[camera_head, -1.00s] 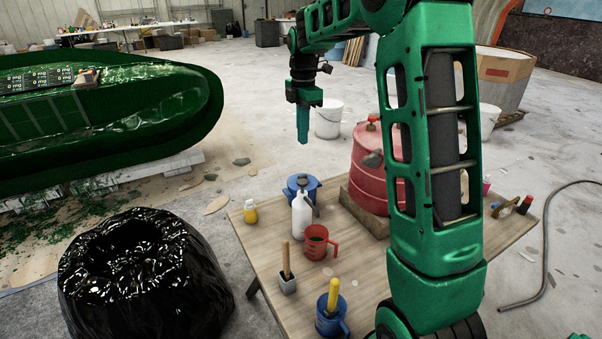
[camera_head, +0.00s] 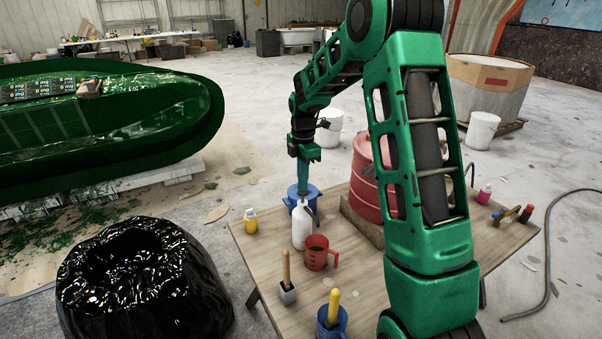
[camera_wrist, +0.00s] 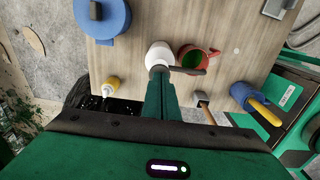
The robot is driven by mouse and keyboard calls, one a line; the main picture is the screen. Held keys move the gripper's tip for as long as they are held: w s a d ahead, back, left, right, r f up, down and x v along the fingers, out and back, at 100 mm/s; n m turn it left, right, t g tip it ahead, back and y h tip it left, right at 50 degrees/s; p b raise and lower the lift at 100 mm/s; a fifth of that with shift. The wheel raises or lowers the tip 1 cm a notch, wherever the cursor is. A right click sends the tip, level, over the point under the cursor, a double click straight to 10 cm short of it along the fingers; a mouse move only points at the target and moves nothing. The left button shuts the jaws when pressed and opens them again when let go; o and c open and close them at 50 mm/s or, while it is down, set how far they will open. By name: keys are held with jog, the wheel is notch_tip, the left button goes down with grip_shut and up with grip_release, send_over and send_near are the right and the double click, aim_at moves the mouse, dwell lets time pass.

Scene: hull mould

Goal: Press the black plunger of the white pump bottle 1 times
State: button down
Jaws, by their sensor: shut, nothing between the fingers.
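The white pump bottle (camera_head: 301,229) stands upright on the wooden table; its white body (camera_wrist: 158,52) also shows in the wrist view. Its black plunger (camera_wrist: 188,70) has a spout pointing right in the wrist view. My gripper (camera_head: 303,193) is shut and empty, pointing down directly over the bottle top. In the wrist view my gripper (camera_wrist: 160,73) overlaps the plunger's head and hides part of it. The fingertips are at or very close to the plunger; I cannot tell if they touch or how far it is pressed.
A red measuring jug (camera_head: 317,254) stands close beside the bottle. A blue lidded pot (camera_head: 297,193) is behind it and a yellow bottle (camera_head: 250,221) to the left. A red drum (camera_head: 366,185) stands right.

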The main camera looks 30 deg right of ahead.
jog(key=shift+f, duration=0.3)
notch_tip(320, 180, down, 4)
jog(key=shift+r, duration=0.25)
jog(key=shift+s, duration=0.1)
jog(key=shift+f, duration=0.1)
notch_tip(320, 180, up, 15)
jog(key=shift+f, duration=0.2)
dwell(0.4)
dwell(0.5)
